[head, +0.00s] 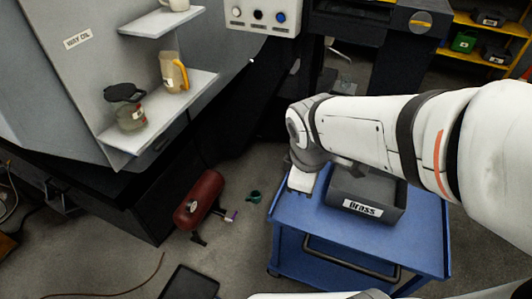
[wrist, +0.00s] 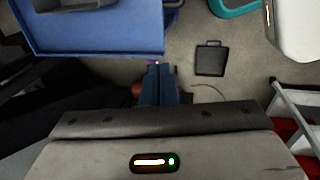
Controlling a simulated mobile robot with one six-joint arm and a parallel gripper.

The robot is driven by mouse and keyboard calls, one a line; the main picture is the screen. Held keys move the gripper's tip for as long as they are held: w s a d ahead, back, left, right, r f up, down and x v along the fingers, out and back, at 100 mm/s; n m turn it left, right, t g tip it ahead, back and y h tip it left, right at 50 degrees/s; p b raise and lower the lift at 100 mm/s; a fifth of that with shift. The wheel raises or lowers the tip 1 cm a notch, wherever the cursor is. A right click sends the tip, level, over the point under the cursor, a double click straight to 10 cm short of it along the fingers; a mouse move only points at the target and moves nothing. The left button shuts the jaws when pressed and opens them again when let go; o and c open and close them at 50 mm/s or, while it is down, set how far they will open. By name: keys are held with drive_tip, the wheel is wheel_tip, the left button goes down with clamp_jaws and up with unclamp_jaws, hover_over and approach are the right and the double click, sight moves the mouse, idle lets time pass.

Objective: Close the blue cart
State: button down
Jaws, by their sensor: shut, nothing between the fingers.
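The blue cart (head: 295,222) stands on the floor right of centre in the head view, with a dark bar handle (head: 350,263) along its near side. A grey bin labelled "Brass" (head: 362,209) sits on its top. In the wrist view the cart (wrist: 100,35) fills the upper left. My gripper (wrist: 158,70) shows there with its fingers together and empty, near the cart's corner. In the head view the hand (head: 300,182) is by the cart's far left edge; its fingertips are hard to make out. I cannot tell whether a drawer stands out.
A red cylinder (head: 198,199) lies on the floor left of the cart. A dark flat panel (head: 190,283) lies nearer. A machine with shelves (head: 165,105) holding a jar and jug stands at left. Yellow shelving (head: 485,55) is at the back right. Some floor left of the cart is clear.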

drive_tip(key=w+a+f+n+b, duration=0.1)
drive_tip(key=a+f+n+b, duration=0.9)
drive_tip(key=f+n, duration=0.65)
drive_tip(key=w+d+f+n+b, duration=0.1)
drive_tip(key=w+f+b, duration=0.3)
drive_tip(key=f, duration=0.5)
drive_tip(key=shift+w+d, duration=0.15)
drive_tip(key=shift+w, duration=0.9)
drive_tip(key=shift+f, duration=0.1)
